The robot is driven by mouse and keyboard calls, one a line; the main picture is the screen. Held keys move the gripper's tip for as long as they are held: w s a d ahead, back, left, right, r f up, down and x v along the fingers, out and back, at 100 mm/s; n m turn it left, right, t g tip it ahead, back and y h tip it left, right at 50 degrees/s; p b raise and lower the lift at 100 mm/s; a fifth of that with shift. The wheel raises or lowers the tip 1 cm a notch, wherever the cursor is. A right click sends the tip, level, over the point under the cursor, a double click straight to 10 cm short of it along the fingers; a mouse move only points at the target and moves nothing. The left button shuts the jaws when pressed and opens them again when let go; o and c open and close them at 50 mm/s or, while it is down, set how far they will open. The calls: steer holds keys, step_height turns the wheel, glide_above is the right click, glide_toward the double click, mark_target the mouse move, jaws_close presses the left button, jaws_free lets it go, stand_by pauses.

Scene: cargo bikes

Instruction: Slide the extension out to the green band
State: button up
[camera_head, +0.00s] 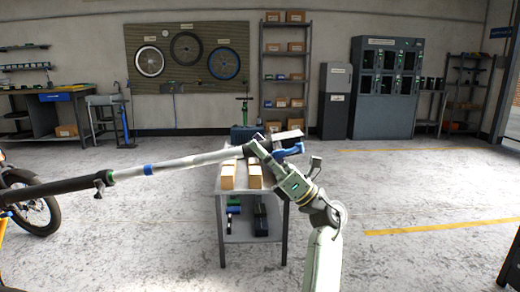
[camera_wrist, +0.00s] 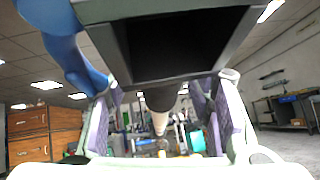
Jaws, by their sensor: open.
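A long pole runs across the head view from the left. Its thick black outer tube (camera_head: 60,187) has a clamp with a knob (camera_head: 100,189). The pale grey extension (camera_head: 195,159) comes out of it to the right and carries a blue band (camera_head: 148,169). A small green mark (camera_head: 111,177) shows right by the clamp; I cannot tell if it is the whole green band. My gripper (camera_head: 254,148) is at the extension's right end. In the wrist view its open fingers (camera_wrist: 160,112) stand either side of the pole, which points away between them. Contact is unclear.
A small table (camera_head: 230,196) with cardboard boxes (camera_head: 228,176) stands below the pole near my arm. A bike wheel (camera_head: 40,205) is at the left edge. A dark hollow part (camera_wrist: 178,45) fills the top of the wrist view. The floor at right is clear.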

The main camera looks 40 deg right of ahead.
steer(key=v, duration=1.2)
steer(key=shift+s+f, duration=0.1)
